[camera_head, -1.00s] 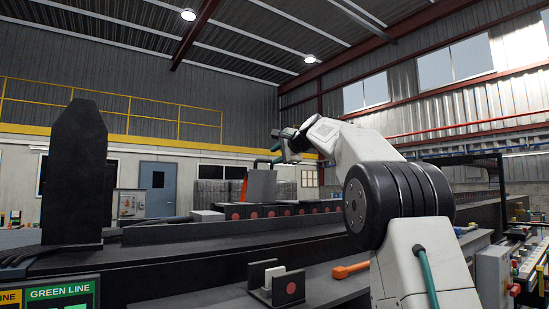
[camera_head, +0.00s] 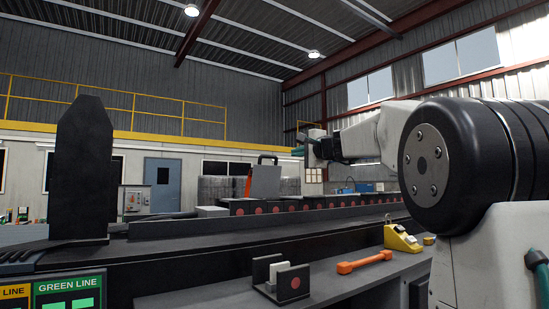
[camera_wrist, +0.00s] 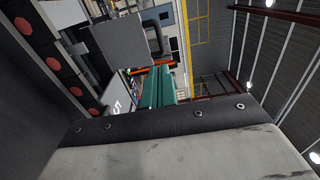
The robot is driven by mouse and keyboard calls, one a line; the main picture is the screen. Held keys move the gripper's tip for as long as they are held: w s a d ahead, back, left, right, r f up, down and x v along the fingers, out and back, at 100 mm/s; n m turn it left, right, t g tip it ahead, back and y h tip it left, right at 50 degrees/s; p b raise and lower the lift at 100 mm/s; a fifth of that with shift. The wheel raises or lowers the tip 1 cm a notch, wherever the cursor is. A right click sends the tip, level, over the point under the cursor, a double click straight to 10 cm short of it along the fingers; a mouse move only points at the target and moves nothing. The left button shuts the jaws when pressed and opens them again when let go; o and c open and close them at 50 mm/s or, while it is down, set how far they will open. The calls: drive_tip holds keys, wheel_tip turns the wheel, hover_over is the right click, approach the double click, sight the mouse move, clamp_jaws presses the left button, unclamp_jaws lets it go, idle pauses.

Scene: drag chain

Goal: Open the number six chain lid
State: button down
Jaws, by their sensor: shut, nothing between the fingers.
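The drag chain (camera_head: 330,204) runs along the back of the dark bench as a row of black links with red dots. Its links also show at the left of the wrist view (camera_wrist: 65,78). One grey lid plate (camera_head: 264,183) stands raised above the row; a grey plate also stands up in the wrist view (camera_wrist: 122,42). A white number 5 (camera_wrist: 117,108) shows near the links; I cannot make out a six. My gripper (camera_head: 299,151) is above the chain, right of the raised plate and apart from it. Its teal fingers (camera_wrist: 157,88) are shut and empty.
A small black bracket with a red dot (camera_head: 293,284), an orange tool (camera_head: 364,262) and a yellow device (camera_head: 401,238) lie on the front ledge. A tall black plate (camera_head: 83,170) stands at the left. The green line sign (camera_head: 68,287) is below it.

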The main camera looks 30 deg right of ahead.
sight(269, 156)
drive_tip(key=w, duration=1.3)
drive_tip(key=shift+a, duration=0.25)
drive_tip(key=shift+w, duration=0.45)
drive_tip(key=w+r, duration=0.1)
drive_tip(key=w, duration=0.5)
drive_tip(key=shift+w+a+r, duration=0.15)
drive_tip(key=shift+w+r, duration=0.05)
drive_tip(key=shift+r, duration=0.1)
drive_tip(key=s+r, duration=0.5)
drive_tip(key=s, duration=0.8)
drive_tip(key=shift+d+r, duration=0.15)
drive_tip(key=shift+d, duration=0.1)
